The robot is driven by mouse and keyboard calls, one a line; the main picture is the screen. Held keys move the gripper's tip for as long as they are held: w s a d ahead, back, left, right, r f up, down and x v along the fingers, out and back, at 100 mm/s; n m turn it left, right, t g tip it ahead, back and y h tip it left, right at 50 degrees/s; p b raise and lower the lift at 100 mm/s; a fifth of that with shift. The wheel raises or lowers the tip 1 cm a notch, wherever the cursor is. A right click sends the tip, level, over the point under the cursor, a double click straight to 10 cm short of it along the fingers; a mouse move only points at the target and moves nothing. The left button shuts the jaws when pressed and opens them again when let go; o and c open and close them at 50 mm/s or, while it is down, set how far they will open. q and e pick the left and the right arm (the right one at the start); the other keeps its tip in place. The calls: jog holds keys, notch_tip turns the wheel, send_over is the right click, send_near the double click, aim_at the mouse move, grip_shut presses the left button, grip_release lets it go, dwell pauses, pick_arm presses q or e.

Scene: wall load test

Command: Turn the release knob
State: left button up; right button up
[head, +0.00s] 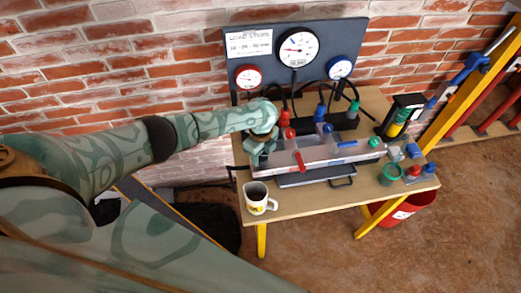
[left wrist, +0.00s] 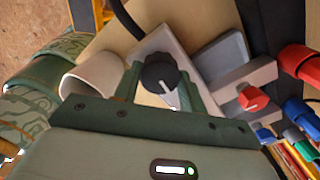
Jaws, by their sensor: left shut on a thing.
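A black round knob (left wrist: 158,70) with a white pointer mark sits on the end of a pale grey block in the left wrist view. My left gripper (left wrist: 160,82) has one finger on each side of the knob and is shut on it. In the head view my left gripper (head: 258,152) reaches down at the left end of the grey manifold (head: 325,152) on the bench. The knob is hidden there behind the gripper. My right gripper is not in view.
A white mug (head: 257,199) stands close in front of my left gripper. A gauge board (head: 270,62) rises behind the manifold, with hoses and coloured fittings. A red bucket (head: 402,207) is below. The front bench strip is mostly clear.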

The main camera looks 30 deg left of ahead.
aim_at(261, 156)
pick_arm(q)
jog(key=shift+r+n+p, duration=0.1)
jog(key=shift+n+p, duration=0.2)
jog(key=shift+n, duration=0.3)
jog(key=o, duration=1)
notch_tip(261, 156, up, 16)
jog(key=p, duration=0.6)
jog(key=shift+r, duration=0.1)
